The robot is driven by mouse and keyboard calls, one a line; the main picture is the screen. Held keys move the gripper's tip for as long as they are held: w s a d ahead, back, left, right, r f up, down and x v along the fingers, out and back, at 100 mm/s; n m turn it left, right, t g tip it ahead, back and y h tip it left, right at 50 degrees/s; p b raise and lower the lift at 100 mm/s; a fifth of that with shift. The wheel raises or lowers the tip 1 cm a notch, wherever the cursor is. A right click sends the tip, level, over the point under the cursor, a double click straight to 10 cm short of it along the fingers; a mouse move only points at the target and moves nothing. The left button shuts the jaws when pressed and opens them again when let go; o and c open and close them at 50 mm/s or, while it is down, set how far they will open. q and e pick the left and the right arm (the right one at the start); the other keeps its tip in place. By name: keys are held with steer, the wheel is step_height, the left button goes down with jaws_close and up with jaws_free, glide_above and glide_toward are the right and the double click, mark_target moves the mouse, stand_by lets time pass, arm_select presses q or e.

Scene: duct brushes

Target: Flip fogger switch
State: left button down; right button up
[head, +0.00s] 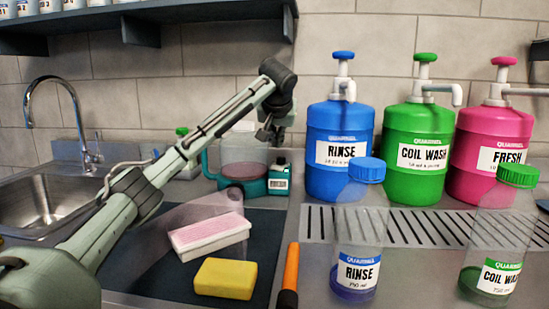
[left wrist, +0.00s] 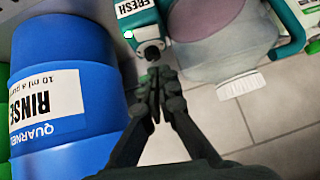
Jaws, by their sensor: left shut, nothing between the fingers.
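The fogger (head: 279,181) is a teal device with a clear tank and a white label, standing on the counter behind the dark mat. In the left wrist view the fogger (left wrist: 138,22) shows its FRESH label, a dark part at its end and a small bright green spot beside it. My left gripper (head: 268,136) is at the fogger's upper right in the head view. In the left wrist view my left gripper (left wrist: 157,80) is shut and empty, its tips right by the dark end part. I cannot tell whether they touch it, and the switch is not clearly distinguishable. My right gripper is out of view.
A blue RINSE jug (head: 328,178) stands close right of the fogger, with green (head: 408,180) and pink (head: 478,180) jugs beyond. A pink-topped block (head: 209,235) and a yellow sponge (head: 225,279) lie in front. A sink (head: 50,205) is at left.

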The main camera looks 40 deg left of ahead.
mark_target(277, 168)
arm_select(q)
steer(key=f, duration=0.1)
steer(key=a+f, duration=0.1)
steer(key=w+f, duration=0.1)
steer(key=f, duration=0.1)
steer(key=shift+w+a, duration=0.1)
steer(key=shift+a, duration=0.15)
steer(key=shift+f, duration=0.9)
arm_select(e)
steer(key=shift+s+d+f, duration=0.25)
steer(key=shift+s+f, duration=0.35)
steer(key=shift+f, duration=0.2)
arm_select(q)
steer(key=shift+a, duration=0.1)
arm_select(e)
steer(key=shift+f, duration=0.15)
